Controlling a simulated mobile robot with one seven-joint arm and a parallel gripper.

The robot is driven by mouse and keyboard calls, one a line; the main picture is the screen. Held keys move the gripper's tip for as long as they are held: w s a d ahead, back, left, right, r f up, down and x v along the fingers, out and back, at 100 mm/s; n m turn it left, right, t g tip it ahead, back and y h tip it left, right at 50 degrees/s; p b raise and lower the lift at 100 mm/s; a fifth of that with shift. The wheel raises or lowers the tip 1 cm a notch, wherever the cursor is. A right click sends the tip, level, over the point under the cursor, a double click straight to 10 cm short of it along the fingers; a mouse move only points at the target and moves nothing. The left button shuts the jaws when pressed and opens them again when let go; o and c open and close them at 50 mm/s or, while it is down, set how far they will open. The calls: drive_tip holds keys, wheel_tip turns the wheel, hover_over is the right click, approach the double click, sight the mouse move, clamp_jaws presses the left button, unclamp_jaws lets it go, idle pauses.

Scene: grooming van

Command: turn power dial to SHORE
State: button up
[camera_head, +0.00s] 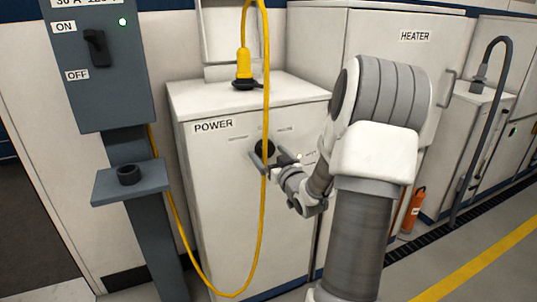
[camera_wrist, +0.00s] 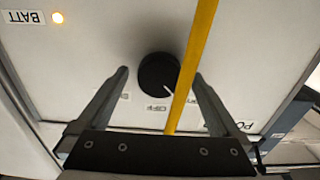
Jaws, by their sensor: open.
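The black round power dial (camera_head: 265,148) is on the front of the white POWER cabinet (camera_head: 215,190). In the wrist view, the dial (camera_wrist: 156,76) sits between the fingertips of my gripper (camera_wrist: 160,73), which is open with a gap on both sides. Small labels on either side of OFF are too small or hidden to read. My gripper (camera_head: 263,156) also shows at the dial in the head view.
A yellow cable (camera_head: 264,205) hangs in front of the dial and passes between my fingers. A lit lamp (camera_wrist: 57,17) is by the BATT label (camera_wrist: 22,17). A grey ON/OFF switch box (camera_head: 98,80) stands left, the HEATER cabinet (camera_head: 400,70) right.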

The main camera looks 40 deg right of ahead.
drive_tip(key=c, duration=1.3)
drive_tip(key=shift+c, duration=0.2)
drive_tip(key=shift+r+m, duration=0.1)
drive_tip(key=shift+m, duration=0.2)
drive_tip(key=m+p, duration=0.2)
drive_tip(key=shift+m, duration=0.4)
drive_tip(key=m+p, duration=0.3)
drive_tip(key=m, duration=0.2)
drive_tip(key=shift+a+r+m, duration=0.1)
drive_tip(key=shift+m, duration=0.2)
drive_tip(key=m+p, duration=0.2)
drive_tip(key=m, duration=0.2)
drive_tip(key=shift+r+p, duration=0.1)
drive_tip(key=shift+p, duration=0.3)
drive_tip(key=m+p, duration=0.2)
drive_tip(key=m, duration=0.2)
drive_tip(key=shift+m, duration=0.3)
drive_tip(key=shift+p, duration=0.3)
